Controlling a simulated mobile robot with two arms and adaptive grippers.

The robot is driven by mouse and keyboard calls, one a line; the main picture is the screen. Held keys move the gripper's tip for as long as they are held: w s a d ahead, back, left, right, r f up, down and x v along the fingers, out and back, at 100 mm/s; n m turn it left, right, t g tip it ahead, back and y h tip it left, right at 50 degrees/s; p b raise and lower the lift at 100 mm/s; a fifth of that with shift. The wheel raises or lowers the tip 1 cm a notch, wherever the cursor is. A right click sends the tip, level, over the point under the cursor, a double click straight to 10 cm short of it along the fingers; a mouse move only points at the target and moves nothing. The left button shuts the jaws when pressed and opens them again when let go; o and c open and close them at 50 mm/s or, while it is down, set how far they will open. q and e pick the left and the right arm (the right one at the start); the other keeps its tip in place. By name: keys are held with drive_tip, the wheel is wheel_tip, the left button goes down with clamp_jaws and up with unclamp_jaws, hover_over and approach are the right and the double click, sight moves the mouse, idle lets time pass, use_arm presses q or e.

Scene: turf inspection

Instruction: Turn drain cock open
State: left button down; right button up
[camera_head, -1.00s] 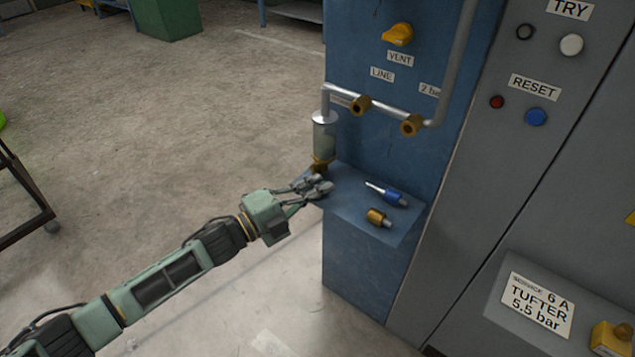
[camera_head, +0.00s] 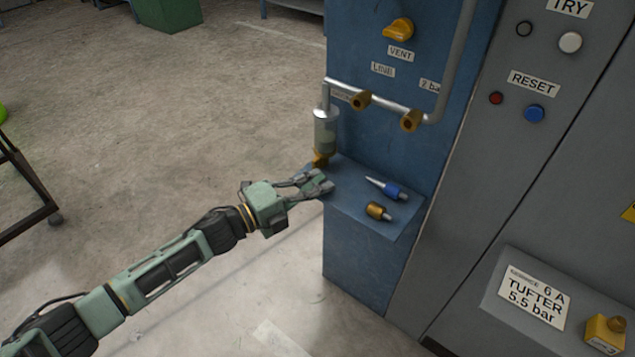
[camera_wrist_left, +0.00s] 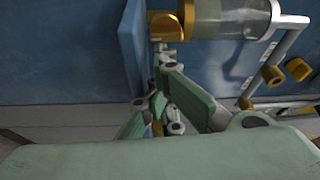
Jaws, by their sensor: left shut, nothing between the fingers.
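The drain cock is the yellow-brass piece (camera_head: 321,159) under the clear cylindrical bowl (camera_head: 326,132) on the blue cabinet. In the left wrist view the cock (camera_wrist_left: 166,25) shows at the top, beside the bowl (camera_wrist_left: 228,18). My left gripper (camera_head: 326,184) is shut and empty, just below the cock at the shelf's left edge. In the wrist view its fingertips (camera_wrist_left: 163,62) lie just below the cock. I cannot tell whether they touch it. My right gripper is not in view.
Grey pipe with brass fittings (camera_head: 360,100) runs above. A yellow vent knob (camera_head: 398,30) and grey panel (camera_head: 470,190) stand right.

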use_arm(q)
drive_tip(key=shift+w+a+f, duration=0.15)
drive_tip(key=shift+a+f, duration=0.25)
drive_tip(key=shift+f, duration=0.1)
drive_tip(key=shift+s+a+f+y, duration=0.1)
drive_tip(key=shift+s+a+y, duration=0.2)
drive_tip(key=shift+a, duration=0.15)
drive_tip(key=v, duration=0.6)
drive_tip(key=shift+s+r, duration=0.35)
drive_tip(key=shift+s, duration=0.05)
